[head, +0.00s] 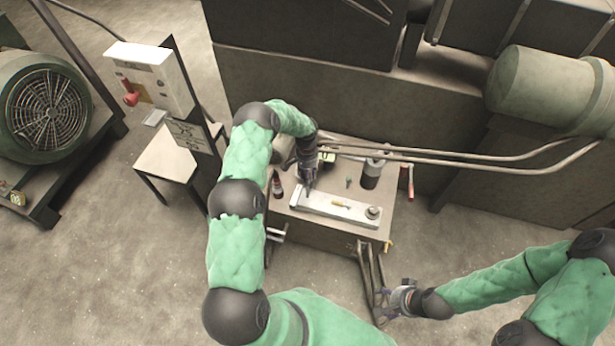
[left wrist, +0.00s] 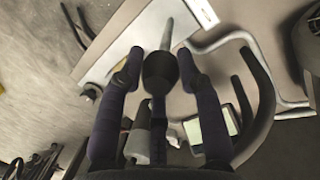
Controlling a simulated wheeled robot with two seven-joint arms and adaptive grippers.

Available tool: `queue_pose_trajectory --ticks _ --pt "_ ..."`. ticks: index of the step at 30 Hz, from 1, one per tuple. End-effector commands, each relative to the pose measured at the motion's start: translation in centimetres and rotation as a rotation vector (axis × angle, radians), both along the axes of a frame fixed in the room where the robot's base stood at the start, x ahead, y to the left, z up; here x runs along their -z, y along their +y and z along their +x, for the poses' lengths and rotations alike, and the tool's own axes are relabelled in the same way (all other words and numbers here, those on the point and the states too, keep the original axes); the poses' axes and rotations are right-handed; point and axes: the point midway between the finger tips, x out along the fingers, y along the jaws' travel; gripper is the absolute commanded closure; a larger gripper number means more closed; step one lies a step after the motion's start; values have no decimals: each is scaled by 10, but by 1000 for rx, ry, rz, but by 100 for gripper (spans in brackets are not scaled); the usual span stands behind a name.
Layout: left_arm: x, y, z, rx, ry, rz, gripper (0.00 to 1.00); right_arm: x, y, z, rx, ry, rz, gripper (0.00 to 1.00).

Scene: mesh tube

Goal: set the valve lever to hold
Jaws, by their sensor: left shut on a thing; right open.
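My left gripper (head: 309,186) is over the left end of a pale flat bar (head: 335,206) on the small table. In the left wrist view its two dark fingers (left wrist: 160,68) stand on either side of a dark rounded knob (left wrist: 158,72) with a grey tapered rod (left wrist: 168,34). The gripper is shut on this knob, which looks like the valve lever's handle. The lever's base and any hold mark are hidden or too small to read. My right gripper (head: 383,304) is open and empty, low in front of the table's right corner.
On the table (head: 388,190) stand a dark cylinder (head: 371,172), a small dark red bottle (head: 277,186) and a round knob (head: 373,212) on the bar. A red crank (head: 409,181) is at the right side. Pipes (head: 460,158) run behind.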

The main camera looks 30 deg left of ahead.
Motion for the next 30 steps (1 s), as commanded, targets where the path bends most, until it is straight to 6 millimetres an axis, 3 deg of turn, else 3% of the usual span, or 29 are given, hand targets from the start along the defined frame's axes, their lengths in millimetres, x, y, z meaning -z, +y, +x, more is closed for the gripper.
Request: queue_pose_trajectory --ticks 2,3,6,19,30 --pt "-1 0 2 -1 -8 2 100 0 0 0 0 0 0 38" --pt "-1 0 3 -1 -8 2 62 0 0 0 0 0 0 38" --pt "0 0 2 0 -6 1 41 0 0 0 0 0 0 38" --pt "-8 1 2 0 -4 1 41 0 0 0 0 0 0 38" --pt "-74 8 11 1 -6 2 41 0 0 0 0 0 0 38"
